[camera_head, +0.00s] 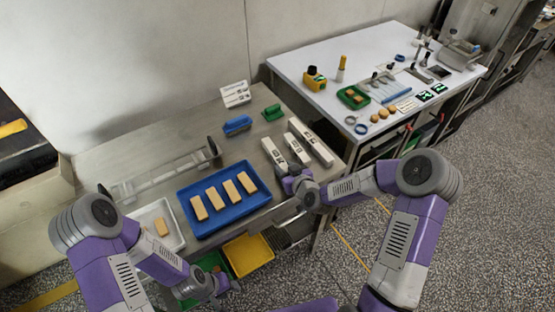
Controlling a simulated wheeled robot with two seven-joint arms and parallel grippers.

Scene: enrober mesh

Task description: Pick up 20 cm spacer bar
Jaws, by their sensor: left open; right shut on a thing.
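Three pale spacer bars lie side by side near the right end of the steel bench: a left bar (271,149), a middle bar (296,147) and a right bar (317,147). The left one looks shortest; their length marks are too small to read. My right gripper (283,171) is shut at the near end of the left bar. Its fingers are partly hidden by its own body, and I cannot tell whether the bar is lifted. My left gripper (229,285) is open and low in front of the bench, near the yellow bin.
A blue tray (241,209) with several tan blocks and a white tray (176,238) are on the bench. A clear rail-like fixture (165,176), a blue brush (237,125) and a green one (272,112) stand behind. A yellow bin (248,256) sits below. A white table (330,62) holds tools.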

